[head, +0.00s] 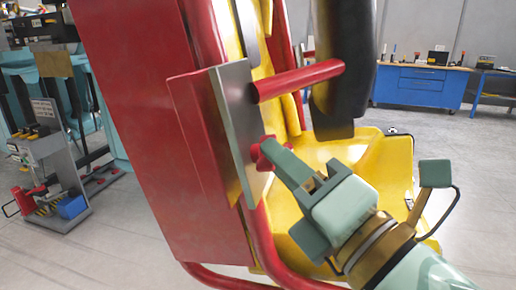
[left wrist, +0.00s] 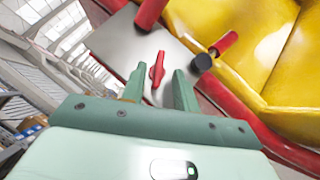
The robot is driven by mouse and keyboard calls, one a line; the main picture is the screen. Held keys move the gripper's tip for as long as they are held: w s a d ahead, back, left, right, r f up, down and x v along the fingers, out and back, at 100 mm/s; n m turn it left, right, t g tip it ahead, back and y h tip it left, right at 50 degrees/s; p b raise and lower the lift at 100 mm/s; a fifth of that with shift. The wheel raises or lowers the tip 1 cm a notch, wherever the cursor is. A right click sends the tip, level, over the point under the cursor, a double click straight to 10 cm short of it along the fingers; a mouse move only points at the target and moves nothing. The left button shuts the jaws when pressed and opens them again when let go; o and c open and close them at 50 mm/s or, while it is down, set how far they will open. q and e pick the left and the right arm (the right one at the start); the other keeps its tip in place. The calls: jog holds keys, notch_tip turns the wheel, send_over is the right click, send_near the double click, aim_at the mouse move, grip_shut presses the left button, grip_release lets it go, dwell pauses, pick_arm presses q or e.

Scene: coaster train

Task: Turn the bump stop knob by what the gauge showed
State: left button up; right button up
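The bump stop knob is a small red bar-shaped handle (left wrist: 157,69) on a grey plate. In the head view a bit of the red knob (head: 262,157) shows by the plate (head: 236,112) on the side of the red seat frame. My left gripper (head: 272,152) is at the knob, its fingers pointing at the plate. In the left wrist view the gripper (left wrist: 159,80) is open, with one finger on each side of the knob's near end and visible gaps between. Whether the knob lies fully between the fingers I cannot tell. No gauge is readable. My right gripper is not in view.
A red bar (head: 300,80) sticks out of the plate above the knob. A black-ended stub (left wrist: 203,62) is right of it. The yellow seat (head: 345,155) and black restraint (head: 343,65) are close by. A trolley (head: 52,165) and blue workbench (head: 422,86) stand farther off.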

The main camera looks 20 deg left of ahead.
pick_arm(q)
jog(key=shift+w+a+r, duration=0.15)
jog(key=shift+w+a, duration=0.1)
jog(key=shift+a, duration=0.05)
grip_shut()
jog(key=shift+w+f+n+g+y+b, duration=0.15)
jog(key=shift+n+g+y, duration=0.85)
jog(key=shift+n, duration=0.75)
jog(key=shift+w+f+n+g+y+b, duration=0.15)
jog(key=shift+n+g+y, duration=0.5)
jog(key=shift+n+y, duration=0.9)
jog(key=shift+w+f+n+g+y+b, duration=0.15)
jog(key=shift+n+g+y, duration=0.75)
jog(key=shift+n, duration=1)
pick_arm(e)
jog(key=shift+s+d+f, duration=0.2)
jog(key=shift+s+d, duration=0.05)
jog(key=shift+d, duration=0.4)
